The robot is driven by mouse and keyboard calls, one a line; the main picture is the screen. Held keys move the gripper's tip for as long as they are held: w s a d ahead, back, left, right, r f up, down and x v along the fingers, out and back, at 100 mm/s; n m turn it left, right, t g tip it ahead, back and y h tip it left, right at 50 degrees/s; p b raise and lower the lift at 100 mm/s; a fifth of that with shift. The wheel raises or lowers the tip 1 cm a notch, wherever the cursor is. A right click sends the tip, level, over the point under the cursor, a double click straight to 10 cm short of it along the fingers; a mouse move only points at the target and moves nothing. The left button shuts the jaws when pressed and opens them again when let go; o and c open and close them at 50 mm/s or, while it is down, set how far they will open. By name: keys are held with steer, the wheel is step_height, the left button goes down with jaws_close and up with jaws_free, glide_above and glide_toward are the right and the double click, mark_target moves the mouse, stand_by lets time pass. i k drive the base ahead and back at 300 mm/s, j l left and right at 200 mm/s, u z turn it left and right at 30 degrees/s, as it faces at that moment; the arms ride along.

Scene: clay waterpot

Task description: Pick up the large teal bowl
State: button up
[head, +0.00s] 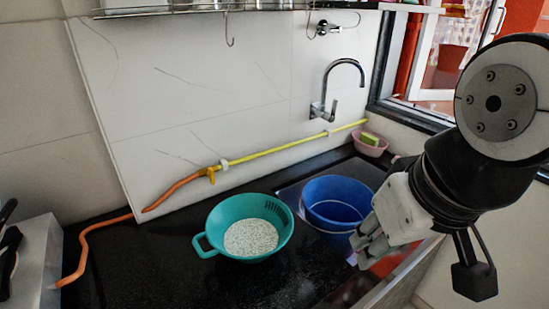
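The large teal bowl (279,211) sits upright on the black counter in the middle of the head view. It has a loop handle on its left side and what look like perforations in its right wall. A pale, speckled, grainy material shows at its bottom. My gripper (364,247) is to the right of the bowl, apart from it, beyond the blue bucket in the picture. Its pale fingers point left and down. They overlap one another in this view, so the gap between them is unclear. No object shows in them.
A blue bucket (336,198) stands just right of the bowl, close to my gripper. A pink basket (371,147) with a green-yellow item is in the back corner. A faucet (330,105) and an orange-yellow hose (180,184) line the wall. Counter (150,265) left of the bowl is clear.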

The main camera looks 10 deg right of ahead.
mark_target(247, 228)
steer(key=k+l+u, duration=0.15)
steer(key=u, duration=0.3)
steer(key=k+u, duration=0.55)
steer(key=u, duration=0.3)
